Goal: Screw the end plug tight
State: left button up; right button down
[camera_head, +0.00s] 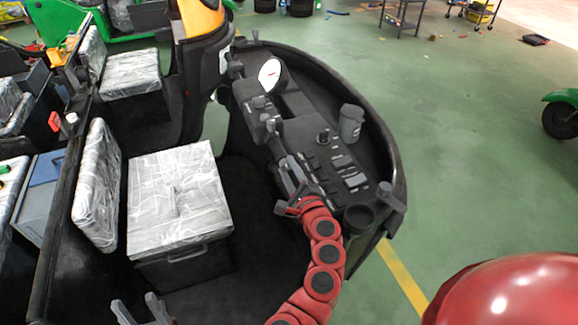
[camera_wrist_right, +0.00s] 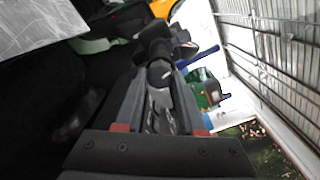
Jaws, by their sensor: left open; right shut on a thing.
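My right gripper (camera_head: 291,183), at the end of the red arm, is shut on the near end of a dark handlebar (camera_head: 270,127) over the dashboard. In the right wrist view, a dark round grip (camera_wrist_right: 158,70) and a grey piece (camera_wrist_right: 160,100) lie in line between its fingers (camera_wrist_right: 157,92). I cannot tell the end plug apart from the bar; the fingers partly hide that end. My left gripper (camera_head: 137,304) is at the bottom left edge of the head view. Its fingers are apart and empty, below the wrapped seat.
The dashboard (camera_head: 318,150) carries a white dial (camera_head: 269,74), switches and a grey cup (camera_head: 351,123). A plastic-wrapped seat (camera_head: 178,195) stands left of it, with dark floor between. The curved cab wall (camera_head: 385,140) bounds the right side.

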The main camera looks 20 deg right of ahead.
jog(key=shift+m+p, duration=0.45)
jog(key=shift+m, duration=0.65)
jog(key=shift+f, duration=0.1)
jog(key=c, duration=0.5)
grip_release()
jog(key=s+p, duration=0.5)
jog(key=s, duration=1.2)
jog(key=shift+s+d, duration=0.2)
jog(key=shift+d, duration=0.1)
